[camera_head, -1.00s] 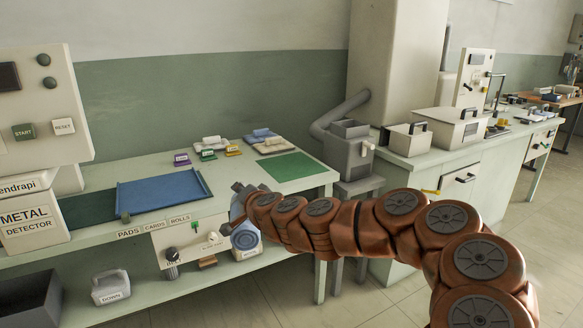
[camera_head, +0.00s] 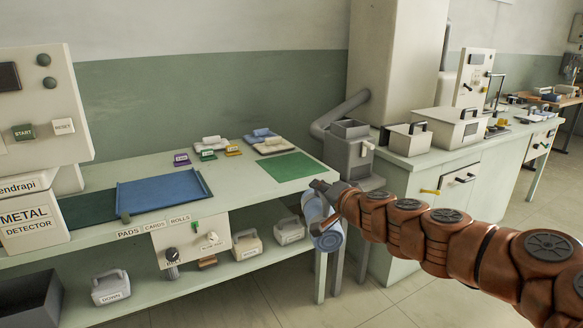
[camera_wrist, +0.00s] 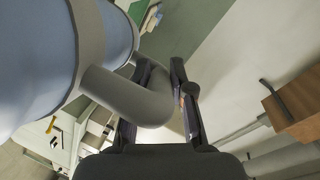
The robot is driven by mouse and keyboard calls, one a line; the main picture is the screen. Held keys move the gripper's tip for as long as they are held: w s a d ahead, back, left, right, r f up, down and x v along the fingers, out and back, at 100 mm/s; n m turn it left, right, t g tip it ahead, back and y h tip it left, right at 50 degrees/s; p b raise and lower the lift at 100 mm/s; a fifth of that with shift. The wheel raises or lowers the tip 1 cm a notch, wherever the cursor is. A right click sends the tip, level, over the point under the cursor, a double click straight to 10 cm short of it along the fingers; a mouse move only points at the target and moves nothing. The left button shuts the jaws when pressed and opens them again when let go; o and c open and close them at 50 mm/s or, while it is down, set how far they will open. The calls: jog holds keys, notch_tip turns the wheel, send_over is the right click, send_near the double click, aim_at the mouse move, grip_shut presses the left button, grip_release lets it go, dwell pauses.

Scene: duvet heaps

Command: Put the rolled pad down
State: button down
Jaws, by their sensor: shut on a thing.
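The rolled pad (camera_head: 329,241) is a light blue roll hanging just off the right end of the long table. In the wrist view it fills the upper left as a blue cylinder (camera_wrist: 35,60) with grey straps and a curved grey handle (camera_wrist: 150,102). My gripper (camera_head: 318,188) is at the table's right end, below and right of the green mat (camera_head: 288,167). In the wrist view my gripper's two fingers (camera_wrist: 160,68) are closed about the handle. The roll's far side is hidden.
The long table (camera_head: 262,198) carries a blue tray (camera_head: 165,192) and several small labelled pads at the back. The green mat is bare. Labelled jugs (camera_head: 247,244) stand on the lower shelf. A grey machine (camera_head: 350,150) and the right counter (camera_head: 430,165) stand close to my arm.

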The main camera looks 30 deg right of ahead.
jog(key=s+d+r, duration=0.1)
jog(key=s+d, duration=0.3)
jog(key=d, duration=0.1)
jog(key=shift+s, duration=0.15)
dwell(0.4)
jog(key=shift+d, duration=0.1)
